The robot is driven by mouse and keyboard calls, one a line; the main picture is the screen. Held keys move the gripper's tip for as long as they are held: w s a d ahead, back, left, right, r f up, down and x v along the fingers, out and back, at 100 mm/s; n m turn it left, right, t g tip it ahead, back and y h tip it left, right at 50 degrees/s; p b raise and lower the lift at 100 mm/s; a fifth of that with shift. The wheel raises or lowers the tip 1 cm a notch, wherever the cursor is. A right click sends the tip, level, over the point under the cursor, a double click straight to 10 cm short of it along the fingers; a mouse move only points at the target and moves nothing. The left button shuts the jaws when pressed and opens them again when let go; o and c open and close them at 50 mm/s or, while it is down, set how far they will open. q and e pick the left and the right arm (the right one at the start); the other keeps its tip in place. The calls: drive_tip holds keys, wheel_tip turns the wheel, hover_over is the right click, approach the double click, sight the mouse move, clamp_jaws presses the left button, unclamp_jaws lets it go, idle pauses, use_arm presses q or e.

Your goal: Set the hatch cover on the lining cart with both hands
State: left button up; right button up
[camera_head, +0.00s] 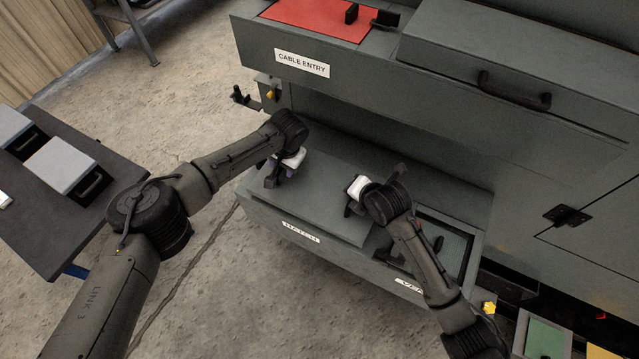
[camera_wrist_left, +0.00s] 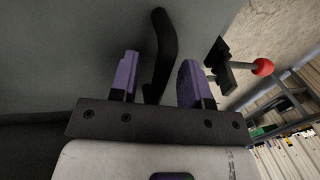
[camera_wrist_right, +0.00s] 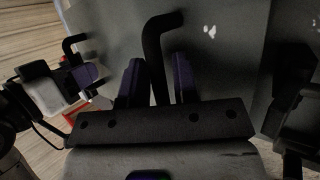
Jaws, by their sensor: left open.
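The hatch cover (camera_head: 322,200) is a flat grey panel lying on the enclosure's ledge above the HATCH label (camera_head: 300,232). It has a dark bar handle at each side. My left gripper (camera_head: 281,173) is open at the left handle. In the left wrist view that handle (camera_wrist_left: 164,48) stands between the purple fingers, with gaps. My right gripper (camera_head: 354,196) is at the other handle (camera_wrist_right: 154,48), which shows between its fingers. I cannot tell whether they press on it. A dark flat-topped stand (camera_head: 30,238) at the left may be the lining cart.
Two light grey boxes with handles (camera_head: 65,165) occupy part of the stand. The enclosure's CABLE ENTRY front (camera_head: 330,85) rises behind the hatch cover. A recessed opening with a green panel (camera_head: 450,243) is right of the cover. The concrete floor between stand and enclosure is clear.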

use_arm(q)
drive_tip(key=c, duration=0.5)
use_arm(e)
drive_tip(key=c, duration=0.5)
use_arm(q)
clamp_jaws()
idle(0.5)
drive_tip(key=shift+r, duration=0.1)
use_arm(e)
drive_tip(key=shift+r, duration=0.1)
